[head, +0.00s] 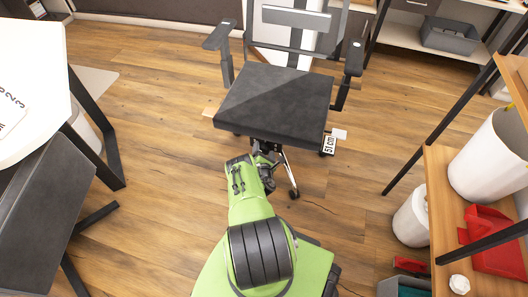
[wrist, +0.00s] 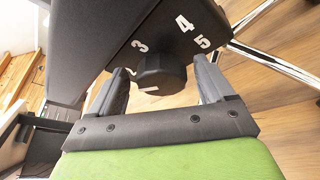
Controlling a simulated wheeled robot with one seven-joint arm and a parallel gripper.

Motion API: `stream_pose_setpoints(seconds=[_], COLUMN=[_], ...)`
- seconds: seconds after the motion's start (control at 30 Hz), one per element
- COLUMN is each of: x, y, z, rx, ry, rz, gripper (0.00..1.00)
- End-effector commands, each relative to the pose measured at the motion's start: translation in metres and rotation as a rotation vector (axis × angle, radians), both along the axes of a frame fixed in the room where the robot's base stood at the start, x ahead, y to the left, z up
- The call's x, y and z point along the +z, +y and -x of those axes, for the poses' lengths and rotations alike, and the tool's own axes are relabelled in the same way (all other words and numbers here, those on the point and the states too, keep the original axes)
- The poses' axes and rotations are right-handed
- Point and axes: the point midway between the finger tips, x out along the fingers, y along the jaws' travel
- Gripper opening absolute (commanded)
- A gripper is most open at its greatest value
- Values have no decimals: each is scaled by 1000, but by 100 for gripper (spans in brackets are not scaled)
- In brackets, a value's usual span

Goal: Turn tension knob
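The tension knob (wrist: 163,74) is a dark, faceted cylinder with a small light mark on its side. It sits on a dark housing (wrist: 180,42) printed with white numerals, of which 3, 4 and 5 read clearly. My gripper (wrist: 163,82) is open, with one finger on each side of the knob. Gaps show between the knob and both fingers in the wrist view. The office chair (head: 275,100) has a black seat, and my green arm reaches in under its front edge in the head view. The seat hides the knob and my fingertips there.
A tag reading "51 cm" (head: 329,145) hangs at the seat's right front corner. A white-topped desk (head: 35,60) stands at left. A wooden shelf (head: 450,210) with white bins and a red tray (head: 492,245) stands at right. The wooden floor between is mostly clear.

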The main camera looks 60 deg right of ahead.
Motion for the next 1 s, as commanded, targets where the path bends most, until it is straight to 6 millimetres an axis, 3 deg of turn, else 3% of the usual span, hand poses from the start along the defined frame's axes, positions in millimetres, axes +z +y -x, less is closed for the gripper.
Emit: stream_pose_setpoints(seconds=[0.27,0.7,0.83,1.0], x=[2,29,35,38], y=[8,108,129,137], z=[6,57,64,68], rx=[-6,-10,-3,-2], ry=[1,0,-1,0], rz=[-4,-13,-6,-1], gripper=[81,81,81,81])
